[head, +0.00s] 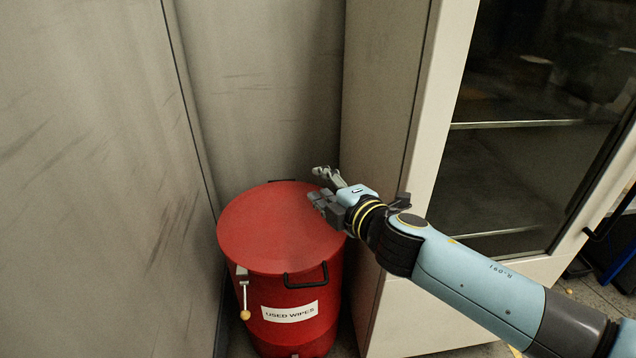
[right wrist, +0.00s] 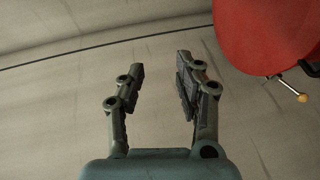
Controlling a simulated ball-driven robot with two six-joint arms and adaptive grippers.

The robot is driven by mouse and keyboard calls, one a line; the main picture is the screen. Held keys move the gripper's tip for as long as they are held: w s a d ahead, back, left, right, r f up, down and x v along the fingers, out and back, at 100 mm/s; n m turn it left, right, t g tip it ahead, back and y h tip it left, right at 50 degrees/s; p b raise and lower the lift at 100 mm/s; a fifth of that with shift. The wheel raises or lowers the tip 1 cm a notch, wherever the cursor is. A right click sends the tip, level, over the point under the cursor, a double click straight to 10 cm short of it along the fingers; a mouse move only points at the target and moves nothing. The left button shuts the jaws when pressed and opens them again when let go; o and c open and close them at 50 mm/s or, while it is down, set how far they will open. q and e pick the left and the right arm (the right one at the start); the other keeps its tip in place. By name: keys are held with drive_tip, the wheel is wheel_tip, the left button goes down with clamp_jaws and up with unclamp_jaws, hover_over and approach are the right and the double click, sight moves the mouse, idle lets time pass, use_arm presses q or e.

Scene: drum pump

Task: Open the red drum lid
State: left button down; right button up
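The red drum (head: 297,318) stands on the floor with a white "USED WIPES" label and dark handles. Its round red lid (head: 272,228) lies flat and closed on top. A small metal lever with an orange knob (head: 245,314) hangs at the front left of the rim. My right gripper (head: 322,185) is over the right back part of the lid, open and empty; I cannot tell its exact height above it. In the right wrist view the gripper (right wrist: 158,85) has its fingers apart, with the red lid (right wrist: 270,32) at the upper right. My left gripper is not in view.
A grey wall (head: 90,180) stands close on the left, and another wall panel (head: 262,90) is behind the drum. A pale cabinet with a glass door (head: 530,170) stands close on the right. Little free room surrounds the drum.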

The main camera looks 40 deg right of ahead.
drive_tip(key=s+r+p, duration=0.1)
drive_tip(key=s+r, duration=0.1)
drive_tip(key=shift+s, duration=0.3)
drive_tip(key=shift+f, duration=0.1)
idle(0.7)
